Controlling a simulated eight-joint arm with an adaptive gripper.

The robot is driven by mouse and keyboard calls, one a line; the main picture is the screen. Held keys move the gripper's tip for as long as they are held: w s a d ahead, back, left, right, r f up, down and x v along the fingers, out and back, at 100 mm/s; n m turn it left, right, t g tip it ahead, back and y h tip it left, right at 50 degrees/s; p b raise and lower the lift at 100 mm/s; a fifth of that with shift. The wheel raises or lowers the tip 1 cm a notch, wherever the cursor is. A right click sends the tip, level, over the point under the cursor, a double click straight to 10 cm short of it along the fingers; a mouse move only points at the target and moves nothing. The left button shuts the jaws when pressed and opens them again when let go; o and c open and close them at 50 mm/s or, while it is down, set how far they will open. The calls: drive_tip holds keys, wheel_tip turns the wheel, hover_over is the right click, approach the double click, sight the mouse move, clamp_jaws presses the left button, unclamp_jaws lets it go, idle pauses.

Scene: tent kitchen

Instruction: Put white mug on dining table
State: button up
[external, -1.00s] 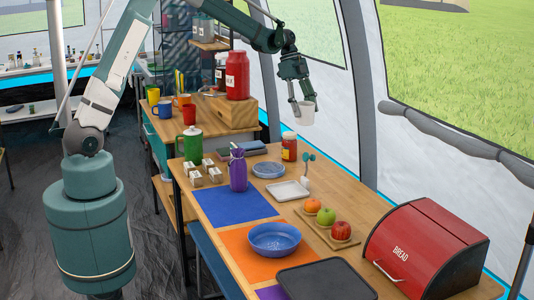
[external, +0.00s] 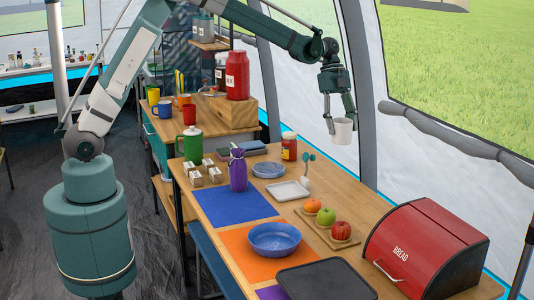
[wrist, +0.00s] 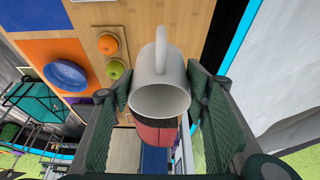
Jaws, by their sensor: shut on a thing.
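The white mug (external: 342,131) is held in the air by my gripper (external: 341,112), near the tent wall and beyond the far right edge of the wooden dining table (external: 262,206). In the wrist view the mug (wrist: 160,90) sits between the two green finger pads of my gripper (wrist: 160,105), with its handle pointing up in the picture and its mouth toward the lower edge. My gripper is shut on it. The table's wooden top also shows in the wrist view (wrist: 140,15).
On the table are a red bread box (external: 427,250), a board with fruit (external: 330,230), a blue bowl (external: 274,240), a dark tray (external: 325,279), a white square dish (external: 290,190), a red jar (external: 289,148) and a purple holder (external: 238,172). Bare wood shows around the dish.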

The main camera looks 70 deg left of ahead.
wheel_tip(320, 180, down, 12)
drive_tip(key=shift+a, duration=0.2)
idle(0.4)
wheel_tip(320, 180, down, 6)
drive_tip(key=b, duration=0.1)
idle(0.4)
drive_tip(key=shift+f, duration=0.15)
drive_tip(key=shift+f+b, duration=0.45)
drive_tip(key=shift+f, duration=1.4)
drive_tip(key=o, duration=0.5)
drive_tip(key=shift+f, duration=0.15)
drive_tip(key=shift+c, duration=0.2)
drive_tip(key=o, duration=0.5)
drive_tip(key=shift+c, duration=0.2)
